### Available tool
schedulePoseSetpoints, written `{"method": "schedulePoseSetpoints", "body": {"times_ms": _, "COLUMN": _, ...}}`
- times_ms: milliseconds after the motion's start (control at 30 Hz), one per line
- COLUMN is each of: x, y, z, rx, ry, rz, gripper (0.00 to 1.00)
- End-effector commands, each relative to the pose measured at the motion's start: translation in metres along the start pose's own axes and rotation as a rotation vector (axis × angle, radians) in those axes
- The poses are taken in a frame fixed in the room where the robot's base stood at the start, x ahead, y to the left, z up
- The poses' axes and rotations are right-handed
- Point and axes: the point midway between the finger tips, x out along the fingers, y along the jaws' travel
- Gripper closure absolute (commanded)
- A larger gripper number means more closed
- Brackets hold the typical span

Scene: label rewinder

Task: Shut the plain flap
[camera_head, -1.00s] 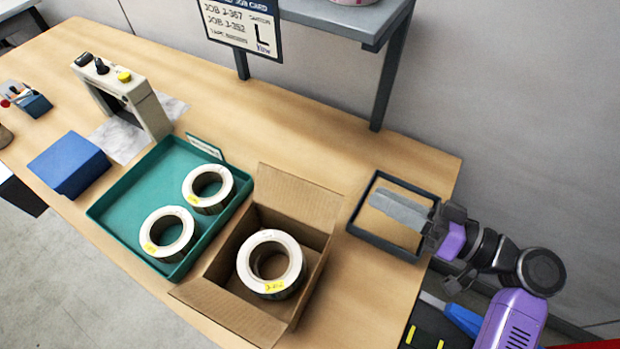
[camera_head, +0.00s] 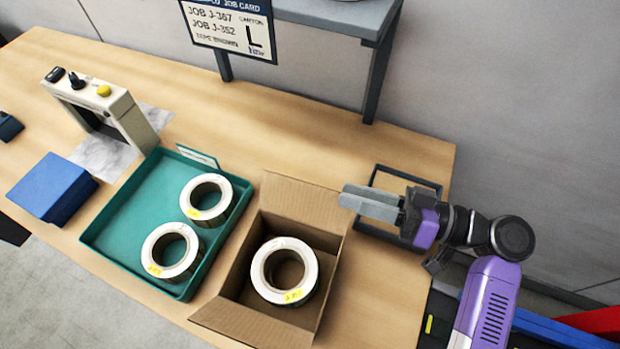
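An open brown cardboard box (camera_head: 328,262) stands on the table with a label roll (camera_head: 257,277) inside it. Its back flap (camera_head: 303,202) stands up and leans outward, plain brown. Its front-left flap (camera_head: 240,326) is folded outward, also plain brown on the side I see. I cannot tell from markings which is the plain flap. My gripper (camera_head: 341,198) is over the table just right of the back flap's outer end, its grey fingers pointing left. The fingers lie together with nothing visible between them. Whether they touch the flap is unclear.
A green tray (camera_head: 118,258) with two label rolls stands left of the box. A dark square frame (camera_head: 393,168) lies under my gripper. A blue block (camera_head: 52,188) and a beige machine (camera_head: 128,117) are farther left. A shelf post (camera_head: 382,75) rises behind.

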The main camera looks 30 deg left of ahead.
Motion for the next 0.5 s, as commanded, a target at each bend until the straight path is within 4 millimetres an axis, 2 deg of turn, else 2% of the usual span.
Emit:
{"method": "schedulePoseSetpoints", "body": {"times_ms": 300, "x": 0.048, "y": -0.003, "z": -0.002, "rx": 0.002, "ry": -0.002, "rz": -0.003, "gripper": 0.75}}
{"method": "schedulePoseSetpoints", "body": {"times_ms": 500, "x": 0.067, "y": -0.001, "z": -0.001, "rx": 0.001, "ry": -0.001, "rz": -0.001, "gripper": 0.75}}
